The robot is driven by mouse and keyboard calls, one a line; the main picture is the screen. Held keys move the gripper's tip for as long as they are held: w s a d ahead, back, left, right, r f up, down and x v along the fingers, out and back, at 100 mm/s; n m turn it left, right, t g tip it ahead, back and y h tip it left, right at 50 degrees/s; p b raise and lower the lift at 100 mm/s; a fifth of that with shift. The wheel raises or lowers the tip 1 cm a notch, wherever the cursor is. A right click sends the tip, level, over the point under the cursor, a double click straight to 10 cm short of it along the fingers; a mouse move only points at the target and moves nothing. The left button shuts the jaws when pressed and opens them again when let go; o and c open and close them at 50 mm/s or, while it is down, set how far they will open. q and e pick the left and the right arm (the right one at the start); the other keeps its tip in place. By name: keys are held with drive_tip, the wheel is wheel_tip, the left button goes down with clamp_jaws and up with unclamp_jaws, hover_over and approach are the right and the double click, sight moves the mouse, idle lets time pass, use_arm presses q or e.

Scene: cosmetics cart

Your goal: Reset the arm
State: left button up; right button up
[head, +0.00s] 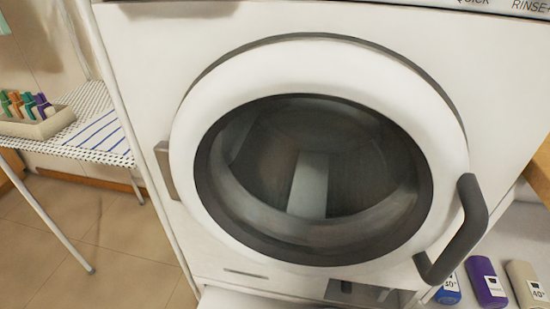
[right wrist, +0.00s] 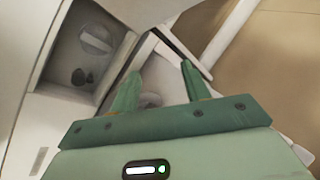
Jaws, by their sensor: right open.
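My right gripper (right wrist: 160,74) shows in the right wrist view with its two green fingers apart and nothing between them. Beyond its fingers, at the upper left, is a pale recessed compartment with a round grey knob (right wrist: 97,39) and small dark round parts below it. My left gripper is in neither view, and the head view shows no arm. The head view is filled by a white washing machine (head: 145,60) with its round door (head: 310,65) shut. The dark grey door handle (head: 470,235) is on the right.
A small opening (head: 370,293) shows low on the machine's front. Blue (head: 448,290), purple (head: 486,282) and beige (head: 524,282) bottles stand at the lower right. A drying rack (head: 95,125) on the left bears a box of coloured pegs (head: 38,128). The tiled floor (head: 130,240) at lower left is clear.

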drive_tip(key=s+d+f+m+g+y, duration=0.1)
drive_tip(key=s+d+m+g, duration=0.1)
drive_tip(key=s+m+g, duration=0.3)
drive_tip(key=s+d+f+m+g+y, duration=0.1)
drive_tip(key=s+d+f+m+g, duration=0.15)
drive_tip(key=s, duration=0.45)
use_arm(q)
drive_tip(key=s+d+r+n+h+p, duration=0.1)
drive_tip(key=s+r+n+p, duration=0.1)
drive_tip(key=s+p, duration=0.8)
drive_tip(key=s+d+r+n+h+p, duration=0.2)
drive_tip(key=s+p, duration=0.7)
drive_tip(key=p, duration=0.8)
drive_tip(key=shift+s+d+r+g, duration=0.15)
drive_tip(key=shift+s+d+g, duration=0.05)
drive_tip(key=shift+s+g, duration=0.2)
use_arm(e)
drive_tip(key=s+a+r+m+g+y, duration=0.1)
drive_tip(key=s+r+m+y, duration=0.1)
drive_tip(key=s, duration=0.6)
drive_tip(key=s+a+r+m+g+y, duration=0.1)
drive_tip(key=s+a+r+m+y, duration=0.1)
drive_tip(key=s+m, duration=0.3)
drive_tip(key=s+a+r+m+g+y, duration=0.1)
drive_tip(key=s+a+m+y, duration=0.1)
drive_tip(key=s, duration=1.1)
drive_tip(key=shift+s+a+r+m+y, duration=0.2)
drive_tip(key=shift+r+m+y, duration=0.2)
drive_tip(key=shift+m, duration=0.45)
drive_tip(key=shift+c, duration=0.4)
